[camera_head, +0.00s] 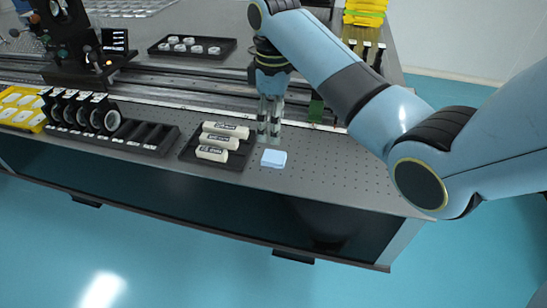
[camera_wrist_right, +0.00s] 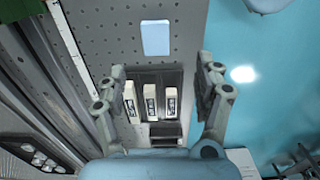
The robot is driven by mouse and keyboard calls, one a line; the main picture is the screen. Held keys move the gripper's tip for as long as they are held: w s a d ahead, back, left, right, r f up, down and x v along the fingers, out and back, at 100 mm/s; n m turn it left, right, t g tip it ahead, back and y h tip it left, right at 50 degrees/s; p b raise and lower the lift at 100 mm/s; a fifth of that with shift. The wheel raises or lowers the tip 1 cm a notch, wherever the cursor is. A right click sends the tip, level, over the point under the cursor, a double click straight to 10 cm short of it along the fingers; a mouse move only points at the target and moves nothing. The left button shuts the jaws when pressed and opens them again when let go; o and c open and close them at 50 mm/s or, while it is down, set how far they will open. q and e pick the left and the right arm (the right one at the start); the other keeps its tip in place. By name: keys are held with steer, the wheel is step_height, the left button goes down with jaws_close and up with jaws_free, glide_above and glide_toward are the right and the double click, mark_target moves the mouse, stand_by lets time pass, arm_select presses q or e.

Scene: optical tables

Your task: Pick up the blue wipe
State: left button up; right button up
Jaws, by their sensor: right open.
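The blue wipe (camera_head: 273,158) is a small light-blue rounded rectangle lying flat on the perforated table top, just right of a dark tray. It also shows in the right wrist view (camera_wrist_right: 155,37), ahead of the fingertips and apart from them. My right gripper (camera_head: 268,138) points down, open and empty, just behind the wipe in the head view. In the right wrist view its two fingers (camera_wrist_right: 162,68) stand wide apart, with the tray seen between them. My left gripper is in neither view.
The dark tray (camera_head: 186,154) holds three white labelled bars (camera_head: 213,153). A black rack (camera_head: 150,148) with round optics stands further left. A rail (camera_head: 190,107) runs behind. The table's front edge is close to the wipe; bare table lies to its right.

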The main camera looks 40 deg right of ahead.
glide_above(272, 156)
steer(key=f, duration=0.4)
steer(key=shift+s+f, duration=0.35)
steer(key=shift+f, duration=0.05)
steer(key=f, duration=0.4)
steer(key=f+b, duration=0.1)
steer(key=shift+w+f, duration=0.4)
steer(key=c, duration=0.8)
